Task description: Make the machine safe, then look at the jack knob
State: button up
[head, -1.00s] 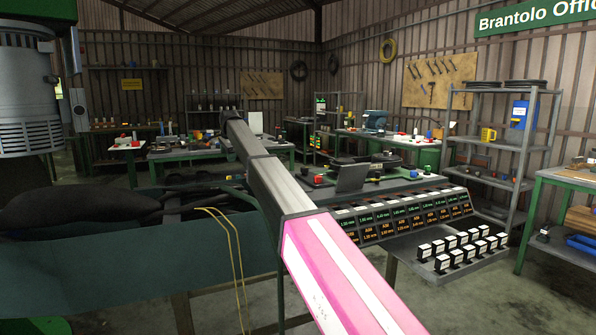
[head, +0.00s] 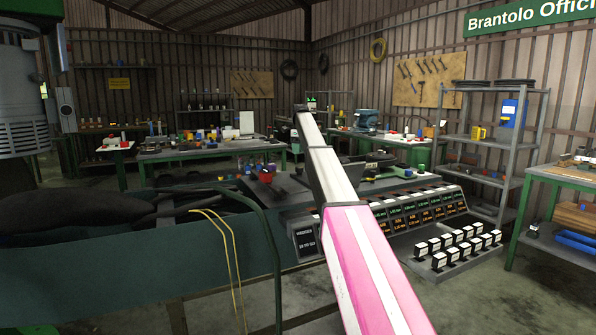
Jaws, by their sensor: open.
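Part of a machine stands at the left edge: a grey ribbed motor housing (head: 22,105) with green parts above it. A small grey box with a round dial (head: 66,108) is beside it. A jack knob cannot be made out. My arm, pink and white near me and grey-white farther on, reaches from the bottom right up to the middle of the view. My gripper cannot be made out; the far end of the arm shows only a dark joint.
A dark green panel (head: 150,268) with a curved bar and yellow wires fills the lower left, with black sacks on top. A bench with rows of labelled boxes (head: 420,212) lies right of centre. A grey shelf (head: 487,140) stands at right. Floor at lower right (head: 500,295) is clear.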

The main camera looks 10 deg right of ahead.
aim_at(300, 169)
notch_tip(300, 169, down, 10)
jog(key=shift+f, duration=0.15)
dwell(0.3)
jog(key=c, duration=0.9)
